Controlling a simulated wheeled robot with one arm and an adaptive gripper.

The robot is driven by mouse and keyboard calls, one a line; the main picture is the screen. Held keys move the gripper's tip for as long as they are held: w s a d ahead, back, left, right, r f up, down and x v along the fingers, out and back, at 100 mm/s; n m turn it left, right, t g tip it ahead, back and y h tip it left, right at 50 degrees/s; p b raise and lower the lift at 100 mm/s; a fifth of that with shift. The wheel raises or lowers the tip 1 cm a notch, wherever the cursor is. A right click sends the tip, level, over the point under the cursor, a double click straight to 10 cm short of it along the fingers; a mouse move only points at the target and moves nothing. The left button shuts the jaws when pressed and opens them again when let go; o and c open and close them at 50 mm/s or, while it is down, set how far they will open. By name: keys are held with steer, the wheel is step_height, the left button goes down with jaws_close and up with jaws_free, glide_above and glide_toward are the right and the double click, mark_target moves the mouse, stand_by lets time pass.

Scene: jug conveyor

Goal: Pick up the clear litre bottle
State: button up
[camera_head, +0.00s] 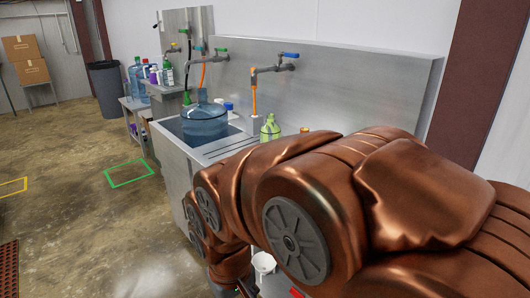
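I cannot make out the clear litre bottle with certainty. A small bottle with a blue cap (228,107) stands behind the large jug, its body mostly hidden. A pale green bottle (270,131) stands on the counter just behind my arm. My copper-coloured arm fills the right and lower middle of the view and hides much of the near counter.
A large blue jug (204,124) stands in the steel sink counter (172,150) under taps. A white container (263,262) shows below my arm. Farther back are a side table (134,104) with jugs, a dark bin (105,88) and cartons (24,70). The floor at left is open.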

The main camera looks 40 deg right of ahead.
steer(key=w+d+r+m+t+h, duration=0.1)
steer(key=w+d+t, duration=0.1)
steer(key=w+d, duration=0.35)
steer(key=w+d+r+m+t+h, duration=0.1)
steer(key=w+d+t, duration=0.15)
steer(key=w, duration=0.55)
steer(key=m+t+h+p, duration=0.25)
steer(key=t+h, duration=0.35)
steer(key=t, duration=0.5)
glide_toward(272, 117)
steer(key=x, duration=0.4)
steer(key=shift+p+x, duration=1.2)
steer(key=shift+x, duration=0.95)
steer(key=shift+p+x, duration=0.65)
steer(key=shift+x, duration=0.9)
steer(key=shift+f, duration=0.1)
jaws_close()
